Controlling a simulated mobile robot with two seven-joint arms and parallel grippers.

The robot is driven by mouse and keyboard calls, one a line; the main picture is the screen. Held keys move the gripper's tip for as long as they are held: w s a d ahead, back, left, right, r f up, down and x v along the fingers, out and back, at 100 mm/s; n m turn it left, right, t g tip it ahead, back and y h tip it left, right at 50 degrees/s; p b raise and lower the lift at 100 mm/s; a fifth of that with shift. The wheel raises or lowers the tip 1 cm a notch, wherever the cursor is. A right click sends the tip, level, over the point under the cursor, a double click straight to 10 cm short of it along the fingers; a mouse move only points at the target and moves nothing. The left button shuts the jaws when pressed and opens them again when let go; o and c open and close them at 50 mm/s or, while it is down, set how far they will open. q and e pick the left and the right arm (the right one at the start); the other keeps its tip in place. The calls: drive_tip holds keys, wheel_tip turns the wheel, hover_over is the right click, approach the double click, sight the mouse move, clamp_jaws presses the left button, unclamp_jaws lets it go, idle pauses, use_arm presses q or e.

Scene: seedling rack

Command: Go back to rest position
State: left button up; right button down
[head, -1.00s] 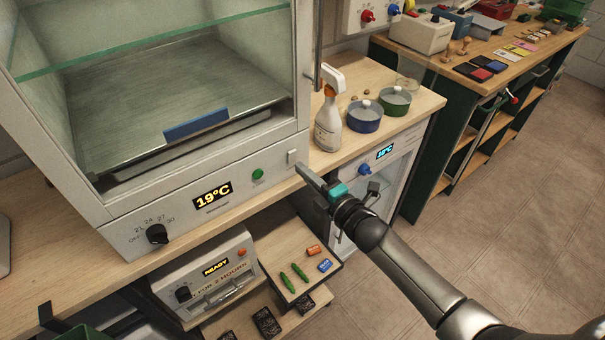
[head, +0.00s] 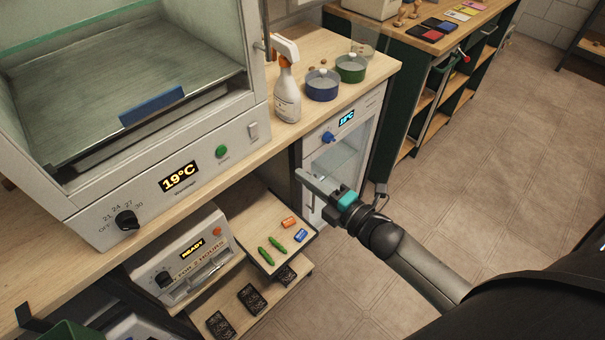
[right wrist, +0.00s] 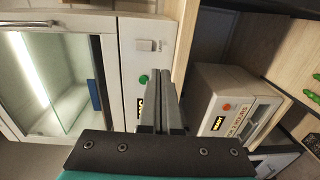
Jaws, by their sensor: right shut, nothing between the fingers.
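My right gripper (head: 305,180) is shut and empty. It is in free air in front of the small glass-door cabinet (head: 357,150) under the bench, to the right of the large glass-fronted cabinet (head: 240,125). Its shut fingers also show in the right wrist view (right wrist: 168,100), pointing towards the cabinet fronts, and touch nothing that I can see. My left gripper does not show in either view.
A spray bottle (head: 286,90), a blue pot (head: 322,86) and a green pot (head: 350,68) stand on the bench. Floor (head: 480,200) on the right is clear.

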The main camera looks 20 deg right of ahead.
idle(0.3)
drive_tip(key=s+d+f+m+g+h, duration=0.15)
drive_tip(key=s+f+m, duration=0.25)
drive_tip(key=f, duration=0.5)
drive_tip(key=s+d+f+m+g+h, duration=0.1)
drive_tip(key=s+f+m+g+h, duration=0.25)
drive_tip(key=f, duration=0.55)
drive_tip(key=s+d+f+m+g, duration=0.1)
drive_tip(key=s+f+m+g, duration=0.1)
drive_tip(key=s+f+m, duration=0.35)
drive_tip(key=s+a+f+m+g, duration=0.1)
drive_tip(key=s+f+m+g, duration=0.1)
drive_tip(key=s+f, duration=0.3)
drive_tip(key=s+a+f+m+g, duration=0.1)
drive_tip(key=s+f, duration=0.4)
drive_tip(key=s, duration=0.6)
drive_tip(key=s+a+f+m+g+h+b, duration=0.1)
drive_tip(key=s+a+f+m+g, duration=0.1)
drive_tip(key=s+f+g, duration=0.3)
drive_tip(key=s+m, duration=0.1)
drive_tip(key=s, duration=0.3)
drive_tip(key=shift+f+m, duration=0.15)
drive_tip(key=shift+m, duration=0.15)
